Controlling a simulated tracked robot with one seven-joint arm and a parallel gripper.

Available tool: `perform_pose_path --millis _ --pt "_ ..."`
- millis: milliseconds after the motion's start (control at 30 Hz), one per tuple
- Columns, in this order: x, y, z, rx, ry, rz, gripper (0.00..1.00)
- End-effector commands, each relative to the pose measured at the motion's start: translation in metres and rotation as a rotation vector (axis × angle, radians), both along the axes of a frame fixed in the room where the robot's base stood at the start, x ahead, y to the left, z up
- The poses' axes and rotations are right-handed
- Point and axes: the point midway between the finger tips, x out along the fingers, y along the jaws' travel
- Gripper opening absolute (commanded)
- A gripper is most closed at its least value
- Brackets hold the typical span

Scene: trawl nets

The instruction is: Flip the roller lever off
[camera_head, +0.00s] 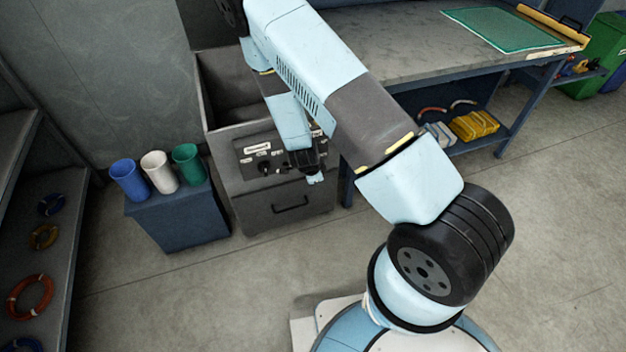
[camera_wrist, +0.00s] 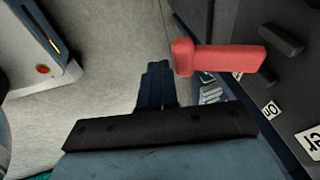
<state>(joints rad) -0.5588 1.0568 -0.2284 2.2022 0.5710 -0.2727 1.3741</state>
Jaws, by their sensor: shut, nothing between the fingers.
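A red lever (camera_wrist: 222,59) shows in the wrist view, with a thicker block at its left end, in front of a dark panel (camera_wrist: 292,80). The panel carries white labels, one reading like "ON" and one cut off by the edge. The panel also shows in the head view (camera_head: 244,159) on the front of a grey cabinet; I cannot pick out the red lever there. My gripper (camera_wrist: 155,68) is shut and empty. In the wrist view its fingertips are just left of the lever's block, apparently apart from it. In the head view my gripper (camera_head: 315,179) is at the panel's right end.
A dark block (camera_wrist: 282,39) sits on the panel beside the lever. A workbench (camera_head: 400,40) stands right of the cabinet (camera_head: 260,200), with yellow items on its lower shelf. Blue, white and green cups (camera_head: 187,163) stand on a blue box at left. The floor in front is clear.

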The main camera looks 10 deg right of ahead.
Motion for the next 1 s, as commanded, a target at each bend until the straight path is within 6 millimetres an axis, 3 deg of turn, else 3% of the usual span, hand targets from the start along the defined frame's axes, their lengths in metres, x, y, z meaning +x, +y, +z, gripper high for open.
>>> perform_pose_path --millis 267,567,1000 --pt "-0.001 0.001 0.003 0.001 -0.001 0.001 0.0" --pt "-0.016 -0.005 0.037 0.002 -0.001 -0.004 0.0" --pt "-0.078 0.009 0.086 0.0 0.001 -0.001 0.0"
